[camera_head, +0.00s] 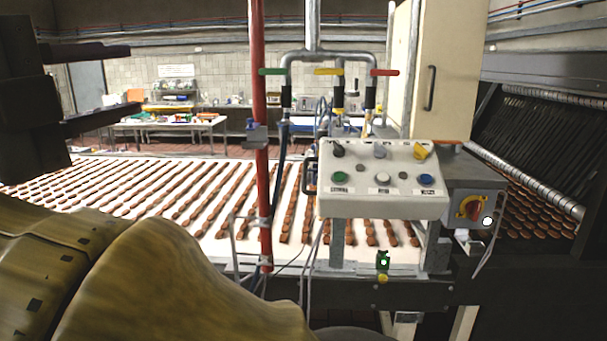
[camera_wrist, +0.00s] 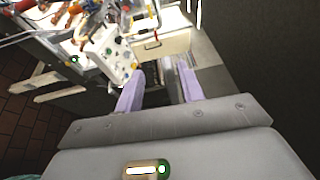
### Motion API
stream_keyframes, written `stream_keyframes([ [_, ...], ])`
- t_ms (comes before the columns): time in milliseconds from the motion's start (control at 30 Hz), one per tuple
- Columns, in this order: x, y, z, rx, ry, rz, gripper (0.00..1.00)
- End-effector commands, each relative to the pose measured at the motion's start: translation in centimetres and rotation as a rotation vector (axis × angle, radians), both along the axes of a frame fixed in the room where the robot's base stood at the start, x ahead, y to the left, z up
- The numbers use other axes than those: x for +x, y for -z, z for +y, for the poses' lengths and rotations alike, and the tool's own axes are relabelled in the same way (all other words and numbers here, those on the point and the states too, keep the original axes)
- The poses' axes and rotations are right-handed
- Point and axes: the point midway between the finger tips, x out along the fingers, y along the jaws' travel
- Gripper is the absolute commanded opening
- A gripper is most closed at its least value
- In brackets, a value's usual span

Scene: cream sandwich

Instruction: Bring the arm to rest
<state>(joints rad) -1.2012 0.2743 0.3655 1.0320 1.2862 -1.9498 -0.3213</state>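My gripper (camera_head: 136,80) is at the upper left of the head view, its two dark fingers one above the other with a clear gap. In the wrist view, my gripper (camera_wrist: 162,76) shows two pale lilac fingers set apart, with nothing held between them. It is in the air, to the left of the control panel (camera_head: 376,180) and apart from it. Large brownish links of my arm fill the lower left of the head view.
A white conveyor (camera_head: 217,240) carries rows of brown biscuits. A red upright pole (camera_head: 259,120) and pipes with coloured handles stand by the control panel. A rotary switch box (camera_head: 474,207) is at its right. A dark machine rises far right. Tables stand behind.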

Motion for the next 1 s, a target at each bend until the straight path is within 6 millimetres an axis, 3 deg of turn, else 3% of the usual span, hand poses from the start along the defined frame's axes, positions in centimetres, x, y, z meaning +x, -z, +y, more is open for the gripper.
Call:
stream_keyframes([
  [367,4.9,-1.4,1.1,-0.175,-0.054,-0.179,0.38],
  [533,8.6,-1.4,1.8,-0.335,-0.105,-0.271,0.38],
  [633,12.0,-0.5,2.0,-0.486,-0.153,-0.312,0.38],
  [767,16.7,2.6,2.1,-0.717,-0.249,-0.311,0.38],
  [1000,23.4,12.6,-0.3,-1.079,-0.469,-0.137,0.38],
])
